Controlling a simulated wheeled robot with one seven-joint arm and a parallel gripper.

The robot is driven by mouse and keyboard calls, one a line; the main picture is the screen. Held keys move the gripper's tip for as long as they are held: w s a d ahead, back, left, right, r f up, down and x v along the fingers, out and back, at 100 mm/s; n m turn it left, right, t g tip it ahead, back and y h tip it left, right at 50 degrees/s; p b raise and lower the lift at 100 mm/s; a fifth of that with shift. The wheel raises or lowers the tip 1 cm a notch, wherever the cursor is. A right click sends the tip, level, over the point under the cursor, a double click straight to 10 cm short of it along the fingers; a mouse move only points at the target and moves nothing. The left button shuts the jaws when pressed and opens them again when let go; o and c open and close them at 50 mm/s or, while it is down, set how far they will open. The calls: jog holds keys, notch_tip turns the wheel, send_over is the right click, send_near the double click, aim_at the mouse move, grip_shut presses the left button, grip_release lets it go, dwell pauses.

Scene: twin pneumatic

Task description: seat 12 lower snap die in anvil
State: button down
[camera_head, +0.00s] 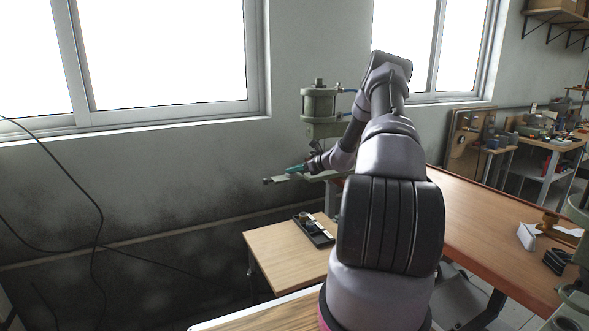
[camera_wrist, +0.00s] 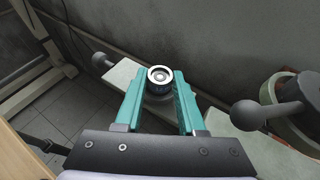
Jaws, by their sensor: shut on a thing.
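My gripper (camera_wrist: 160,88) has two teal fingers, and they are shut on a small round die (camera_wrist: 159,73) with a bright metal ring and a dark centre. The die is between the fingertips, above a pale flat bar of the press. The anvil is hidden below the die and fingers, so I cannot tell whether the die touches it. In the head view my gripper (camera_head: 295,169) is at the left side of the green-grey pneumatic press (camera_head: 320,104), near the pale bar (camera_head: 288,178). The die is too small to make out there.
A ball-ended lever (camera_wrist: 250,114) stands right of my gripper, and another dark knob (camera_wrist: 102,60) is at the left. A small wooden table (camera_head: 275,258) below carries a black tray (camera_head: 314,230). A wall is close behind the press. A long workbench (camera_head: 480,230) lies at right.

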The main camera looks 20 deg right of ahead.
jog(key=shift+f, duration=0.3)
jog(key=shift+c, duration=2.1)
grip_release()
jog(key=shift+s, duration=0.1)
jog(key=v, duration=1)
jog(key=shift+s+d, duration=0.2)
jog(key=shift+s, duration=0.1)
